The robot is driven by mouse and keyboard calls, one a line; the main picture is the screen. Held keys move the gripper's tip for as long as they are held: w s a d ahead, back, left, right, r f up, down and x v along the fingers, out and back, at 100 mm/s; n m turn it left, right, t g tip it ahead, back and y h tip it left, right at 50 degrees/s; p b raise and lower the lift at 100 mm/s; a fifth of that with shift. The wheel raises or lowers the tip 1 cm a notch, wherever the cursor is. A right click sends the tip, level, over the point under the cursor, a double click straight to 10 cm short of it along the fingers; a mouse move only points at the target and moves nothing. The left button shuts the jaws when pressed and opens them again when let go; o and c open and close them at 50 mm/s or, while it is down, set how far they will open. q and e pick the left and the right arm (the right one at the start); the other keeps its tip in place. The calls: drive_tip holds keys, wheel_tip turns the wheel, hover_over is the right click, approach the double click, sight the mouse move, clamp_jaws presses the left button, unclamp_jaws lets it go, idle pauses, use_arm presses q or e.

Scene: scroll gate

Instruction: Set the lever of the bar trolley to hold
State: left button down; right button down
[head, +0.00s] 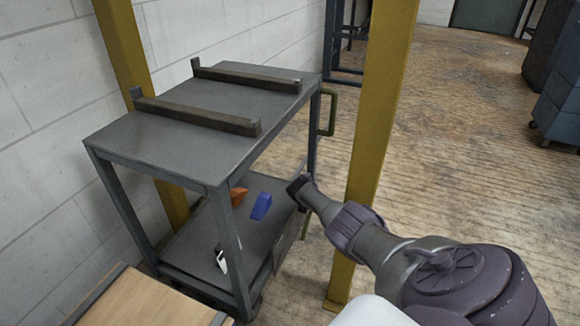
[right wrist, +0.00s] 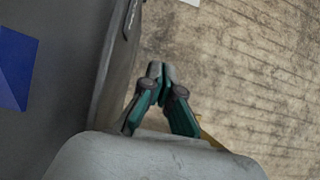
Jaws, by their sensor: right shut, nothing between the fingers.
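The bar trolley (head: 150,152) stands between two yellow posts, with a grey top, an open lower shelf and a green side handle (head: 328,112). My right gripper (head: 298,187) is shut and empty beside the trolley's right side, at about lower-shelf height. In the right wrist view, the closed fingertips (right wrist: 161,71) point along the trolley's edge, just right of it. A dark, narrow part (right wrist: 131,18) on that edge may be the lever; it is cut off at the top, and its setting cannot be read. My left gripper is out of view.
Two dark bars (head: 195,110) lie on the trolley top. The right yellow post (head: 378,100) stands close to my right arm. Open floor lies to the right.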

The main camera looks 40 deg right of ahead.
drive_tip(key=shift+w+d+r+b, duration=0.1)
drive_tip(key=shift+d+r+b, duration=0.05)
drive_tip(key=shift+d+b, duration=0.35)
drive_tip(key=shift+d, duration=0.15)
idle(0.3)
drive_tip(key=v, duration=1.2)
drive_tip(key=shift+a, duration=0.4)
drive_tip(key=shift+w, duration=0.1)
